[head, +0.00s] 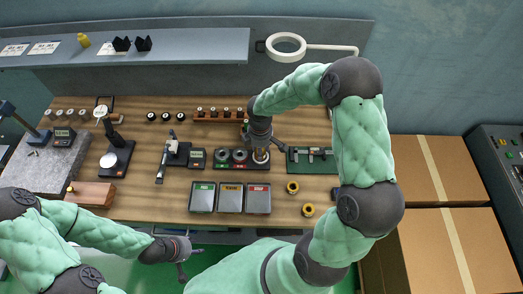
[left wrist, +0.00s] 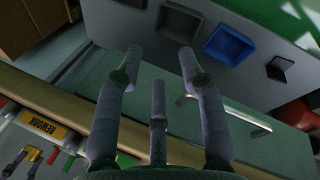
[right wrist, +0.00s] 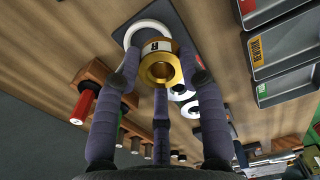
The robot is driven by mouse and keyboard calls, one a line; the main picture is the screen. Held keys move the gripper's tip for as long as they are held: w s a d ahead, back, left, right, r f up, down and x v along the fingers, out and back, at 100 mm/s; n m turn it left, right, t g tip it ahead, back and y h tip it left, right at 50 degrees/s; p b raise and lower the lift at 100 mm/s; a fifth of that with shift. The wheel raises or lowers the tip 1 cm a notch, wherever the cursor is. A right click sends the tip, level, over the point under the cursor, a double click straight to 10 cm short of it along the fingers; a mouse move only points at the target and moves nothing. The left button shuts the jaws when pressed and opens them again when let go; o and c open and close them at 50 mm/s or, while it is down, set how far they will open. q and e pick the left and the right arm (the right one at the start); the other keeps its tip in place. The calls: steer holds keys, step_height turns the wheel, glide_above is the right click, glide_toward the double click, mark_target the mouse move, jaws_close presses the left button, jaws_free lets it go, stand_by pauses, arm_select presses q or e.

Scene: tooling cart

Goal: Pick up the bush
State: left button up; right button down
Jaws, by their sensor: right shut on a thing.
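The bush is a gold-coloured ring with a dark hole and a white label. In the right wrist view the bush (right wrist: 160,66) sits between the fingertips of my right gripper (right wrist: 160,85), which is shut on it. In the head view the right gripper (head: 261,143) is over the right end of a dark block with round seats (head: 228,166), and the bush is mostly hidden there. My left gripper (head: 184,264) is open and empty in front of the table edge. Its spread fingers show in the left wrist view (left wrist: 162,65).
Three trays stand in front of the dark block, a green-labelled one (head: 202,200) at left. Two yellow rings (head: 292,187) lie to the right. A green holder (head: 311,161) stands right of the block. A wooden rack (head: 221,116) is behind it.

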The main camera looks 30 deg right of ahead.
arm_select(q)
steer(key=shift+a+r, duration=0.1)
steer(key=shift+r, duration=0.1)
arm_select(e)
steer(key=s+a+r, duration=0.8)
steer(key=a, duration=0.1)
steer(key=shift+s+a+r, duration=0.15)
steer(key=shift+a, duration=0.05)
